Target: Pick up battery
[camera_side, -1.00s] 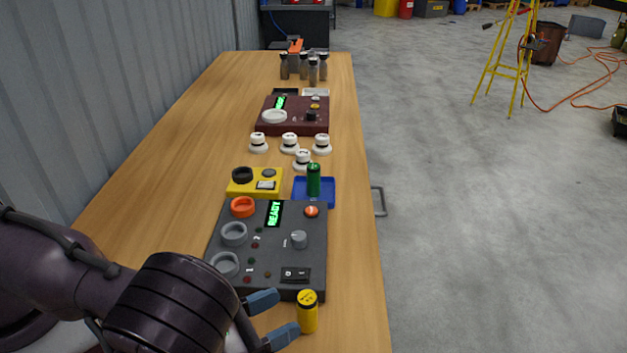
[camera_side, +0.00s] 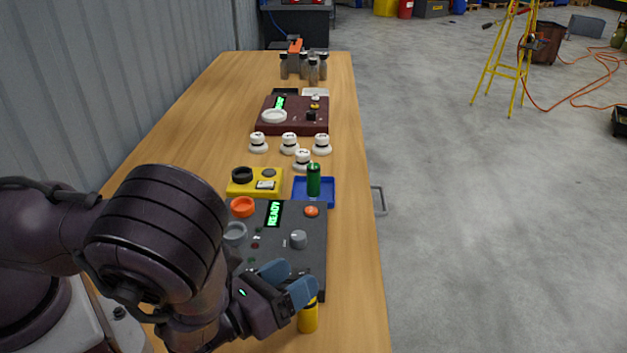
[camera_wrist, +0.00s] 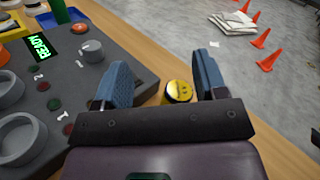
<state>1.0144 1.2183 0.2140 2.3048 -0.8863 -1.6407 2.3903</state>
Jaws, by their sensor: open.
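A yellow cylinder, which looks like a battery (camera_side: 308,319), stands upright on the table just off the near right corner of the grey panel. My gripper (camera_side: 289,280) is open and empty, and its blue fingers partly hide the cylinder's top in the side view. In the wrist view the cylinder's marked yellow top (camera_wrist: 179,92) shows between the two spread fingers, closer to the right one. A green cylinder, perhaps another battery (camera_side: 313,181), stands upright in the blue tray (camera_side: 328,203).
The grey panel (camera_side: 313,258) with a lit READY display, ring sockets and knobs lies left of the yellow cylinder. A yellow box (camera_side: 240,188) and white knobs stand beyond. The table's right edge is near; its right strip (camera_side: 355,270) is clear.

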